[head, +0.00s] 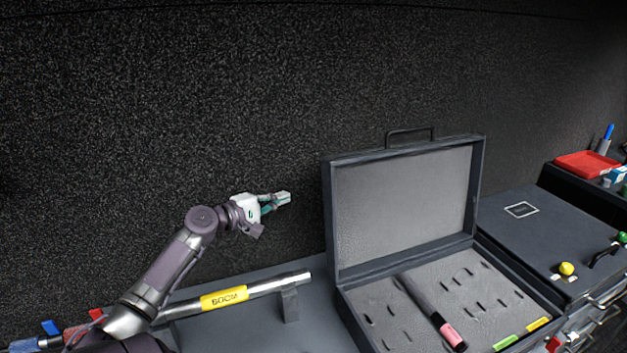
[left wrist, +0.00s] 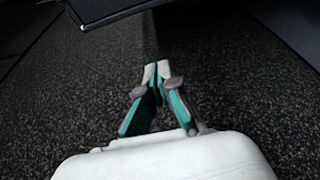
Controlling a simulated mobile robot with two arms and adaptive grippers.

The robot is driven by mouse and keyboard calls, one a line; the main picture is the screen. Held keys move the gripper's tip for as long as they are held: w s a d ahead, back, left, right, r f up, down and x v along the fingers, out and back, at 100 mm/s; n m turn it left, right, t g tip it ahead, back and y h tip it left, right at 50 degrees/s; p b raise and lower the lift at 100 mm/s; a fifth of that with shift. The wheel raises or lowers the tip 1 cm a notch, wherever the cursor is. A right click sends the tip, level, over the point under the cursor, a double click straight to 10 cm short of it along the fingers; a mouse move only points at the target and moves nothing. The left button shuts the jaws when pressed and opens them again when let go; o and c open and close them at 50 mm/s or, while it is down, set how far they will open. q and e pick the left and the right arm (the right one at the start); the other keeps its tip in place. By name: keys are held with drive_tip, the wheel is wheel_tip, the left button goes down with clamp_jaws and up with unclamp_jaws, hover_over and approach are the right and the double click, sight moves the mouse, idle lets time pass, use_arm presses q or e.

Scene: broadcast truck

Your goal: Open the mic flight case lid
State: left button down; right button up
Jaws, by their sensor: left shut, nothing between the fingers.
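The mic flight case (head: 470,300) stands on the counter with its lid (head: 405,200) raised upright, leaning slightly back. A handle (head: 410,133) is on the lid's top edge. Grey foam with several slots lines the base, and a dark mic with a pink band (head: 447,330) lies in it. My left gripper (head: 284,198) is shut and empty, in the air to the left of the lid and apart from it. Its shut fingertips also show in the left wrist view (left wrist: 156,72), with a dark panel edge above them. My right gripper is not in view.
A silver boom pole with a yellow BOOM label (head: 224,298) lies on a stand left of the case. A closed dark case (head: 540,225) with a yellow knob (head: 566,268) is to the right. A red tray (head: 587,164) is farther right. A dark textured wall is behind.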

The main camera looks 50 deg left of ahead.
use_arm(q)
drive_tip(key=w+d+r+p, duration=0.1)
drive_tip(key=w+d+p, duration=0.4)
drive_tip(key=w, duration=0.3)
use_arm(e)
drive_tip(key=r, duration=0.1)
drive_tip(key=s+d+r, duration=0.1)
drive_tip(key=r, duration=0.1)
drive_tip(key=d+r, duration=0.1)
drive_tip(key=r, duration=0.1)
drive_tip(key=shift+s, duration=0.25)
use_arm(q)
drive_tip(key=shift+r, duration=0.15)
